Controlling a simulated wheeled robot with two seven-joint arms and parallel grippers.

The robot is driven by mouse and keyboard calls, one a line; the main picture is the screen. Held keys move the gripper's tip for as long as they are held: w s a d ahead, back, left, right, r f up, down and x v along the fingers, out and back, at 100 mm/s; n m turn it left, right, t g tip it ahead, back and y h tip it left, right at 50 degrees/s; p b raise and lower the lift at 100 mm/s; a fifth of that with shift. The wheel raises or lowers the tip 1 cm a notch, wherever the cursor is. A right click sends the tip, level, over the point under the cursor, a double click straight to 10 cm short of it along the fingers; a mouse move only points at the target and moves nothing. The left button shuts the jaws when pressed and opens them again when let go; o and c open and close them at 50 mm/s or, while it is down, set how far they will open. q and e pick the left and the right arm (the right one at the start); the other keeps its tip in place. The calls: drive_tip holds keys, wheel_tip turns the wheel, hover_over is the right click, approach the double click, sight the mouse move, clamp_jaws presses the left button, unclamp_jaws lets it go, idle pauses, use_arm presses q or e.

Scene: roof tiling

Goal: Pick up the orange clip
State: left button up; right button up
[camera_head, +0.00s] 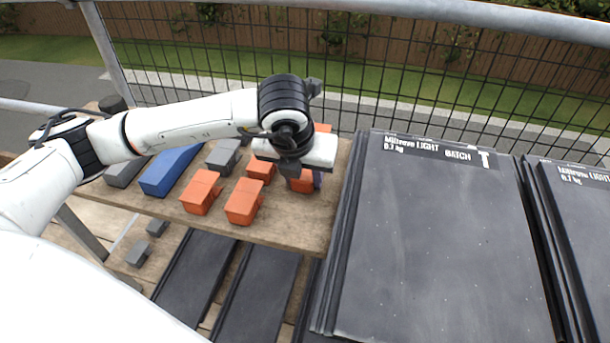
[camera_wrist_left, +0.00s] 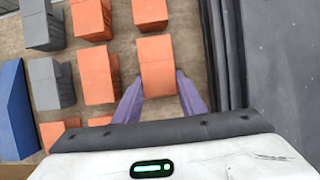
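Several orange clips lie in rows on a wooden board. One orange clip (camera_head: 302,184) near the board's right end is directly under my left gripper, partly hidden by it in the head view. In the left wrist view this clip (camera_wrist_left: 157,65) lies between the tips of the two purple fingers of my left gripper (camera_wrist_left: 159,84). The fingers look open, one on each side of the clip; whether they touch it is hard to tell. Two other orange clips (camera_head: 200,192) (camera_head: 244,201) lie at the board's front edge. My right gripper is not in view.
Grey blocks (camera_head: 223,156) and a blue block (camera_head: 171,170) share the wooden board (camera_head: 300,236) to the left. Stacked dark tiles (camera_head: 440,240) stand close to the right of the board. A mesh fence (camera_head: 450,80) runs behind.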

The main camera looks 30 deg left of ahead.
sight(303, 175)
use_arm(q)
drive_tip(key=c, duration=0.6)
wheel_tip(303, 175, up, 10)
drive_tip(key=shift+p, duration=0.4)
drive_tip(key=shift+c, duration=0.2)
